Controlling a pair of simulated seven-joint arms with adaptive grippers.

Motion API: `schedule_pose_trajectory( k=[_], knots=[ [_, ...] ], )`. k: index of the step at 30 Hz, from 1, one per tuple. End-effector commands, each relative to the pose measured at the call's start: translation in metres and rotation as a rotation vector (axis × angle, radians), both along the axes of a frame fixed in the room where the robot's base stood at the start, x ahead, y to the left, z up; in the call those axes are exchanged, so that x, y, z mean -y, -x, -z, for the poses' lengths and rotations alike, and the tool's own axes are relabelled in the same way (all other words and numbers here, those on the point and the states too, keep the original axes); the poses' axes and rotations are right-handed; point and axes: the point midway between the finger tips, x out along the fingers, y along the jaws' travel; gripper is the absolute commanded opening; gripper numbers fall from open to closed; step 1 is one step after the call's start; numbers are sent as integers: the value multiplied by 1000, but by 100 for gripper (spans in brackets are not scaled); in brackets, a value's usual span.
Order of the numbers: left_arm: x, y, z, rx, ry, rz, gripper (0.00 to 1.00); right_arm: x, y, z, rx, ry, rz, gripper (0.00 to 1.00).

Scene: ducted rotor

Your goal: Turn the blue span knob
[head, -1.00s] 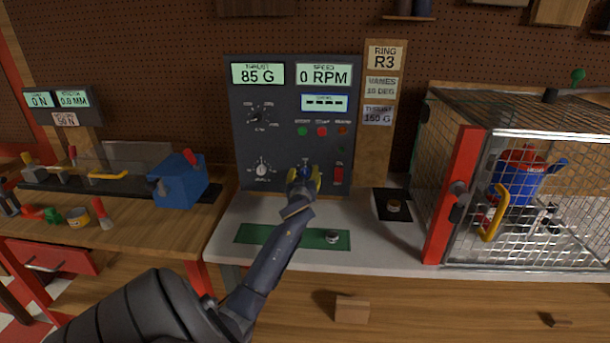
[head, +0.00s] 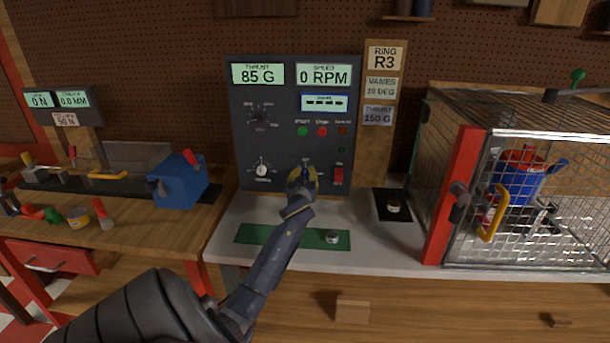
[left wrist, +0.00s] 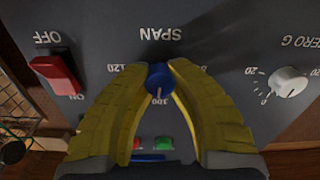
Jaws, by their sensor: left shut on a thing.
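The blue span knob (left wrist: 160,79) sits on the dark control panel (head: 290,145), under the word SPAN in the left wrist view, which shows the panel upside down. My left gripper (left wrist: 160,72) has its yellow fingers on both sides of the knob, shut on it. In the head view the left gripper (head: 303,176) reaches the lower middle of the panel and hides the knob. The thrust display (head: 257,74) reads 85 G and the speed display (head: 324,75) reads 0 RPM. My right gripper is not in view.
A white zero knob (head: 261,170) is left of the gripper and a red switch (head: 338,176) is right of it. A green mat (head: 255,235) lies below on the white bench. A mesh cage (head: 560,190) with a red frame stands at right.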

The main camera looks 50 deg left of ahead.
Motion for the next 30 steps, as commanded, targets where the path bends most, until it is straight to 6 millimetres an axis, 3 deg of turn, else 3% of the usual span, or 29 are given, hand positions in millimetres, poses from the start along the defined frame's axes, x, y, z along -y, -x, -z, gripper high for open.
schedule_pose_trajectory(
  k=[30],
  knots=[
    [-1, 1, 4, -639, -651, 1, 0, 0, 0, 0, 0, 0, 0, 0]
  ],
)
